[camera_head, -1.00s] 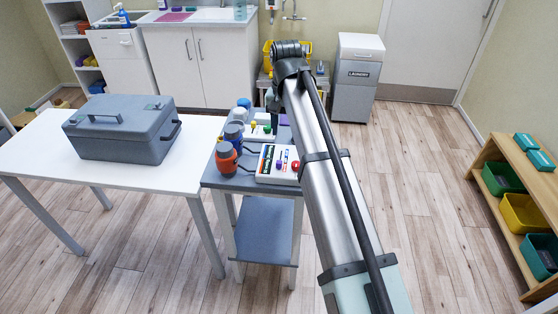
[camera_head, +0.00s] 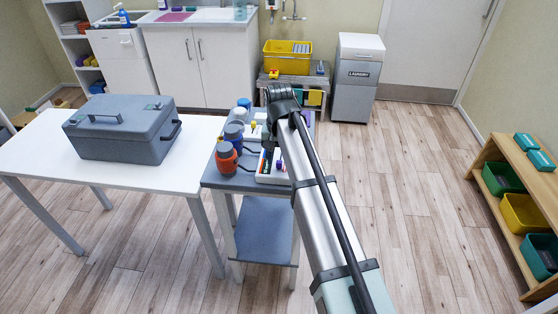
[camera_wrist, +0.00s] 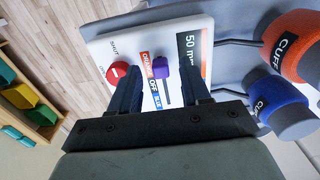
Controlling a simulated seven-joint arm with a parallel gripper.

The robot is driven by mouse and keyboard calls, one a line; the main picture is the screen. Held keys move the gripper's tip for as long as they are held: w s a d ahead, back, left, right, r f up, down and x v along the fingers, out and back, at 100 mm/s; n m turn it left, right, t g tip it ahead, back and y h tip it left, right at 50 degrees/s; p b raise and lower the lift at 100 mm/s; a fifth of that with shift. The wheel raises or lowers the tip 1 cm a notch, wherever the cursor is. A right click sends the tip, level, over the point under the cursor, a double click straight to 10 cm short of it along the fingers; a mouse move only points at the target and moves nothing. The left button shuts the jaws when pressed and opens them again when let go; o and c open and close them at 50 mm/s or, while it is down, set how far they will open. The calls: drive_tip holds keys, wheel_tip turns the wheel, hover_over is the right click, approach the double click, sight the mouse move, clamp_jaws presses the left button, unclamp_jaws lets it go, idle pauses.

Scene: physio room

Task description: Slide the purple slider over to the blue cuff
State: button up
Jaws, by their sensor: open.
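The white control panel (camera_head: 265,179) lies on the small grey table; it also shows in the wrist view (camera_wrist: 112,48). The purple slider (camera_wrist: 160,67) stands in a dark slot beside orange, OFF and blue labels. It is near the orange-label end, with open slot toward the blue label. My gripper (camera_wrist: 161,62) is open, its fingers on either side of the slider; contact cannot be told. In the head view my arm partly hides the panel. The blue cuff (camera_wrist: 278,98) lies right of the panel and also shows in the head view (camera_head: 234,133).
An orange cuff (camera_wrist: 303,44) lies beside the blue one. A red round knob (camera_wrist: 116,72) sits on the panel just left of my fingers. A grey case (camera_head: 120,128) stands on the white table (camera_head: 40,150) to the left. Open floor lies to the right.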

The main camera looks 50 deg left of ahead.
drive_tip(key=shift+f, duration=0.9)
drive_tip(key=shift+c, duration=0.4)
clamp_jaws()
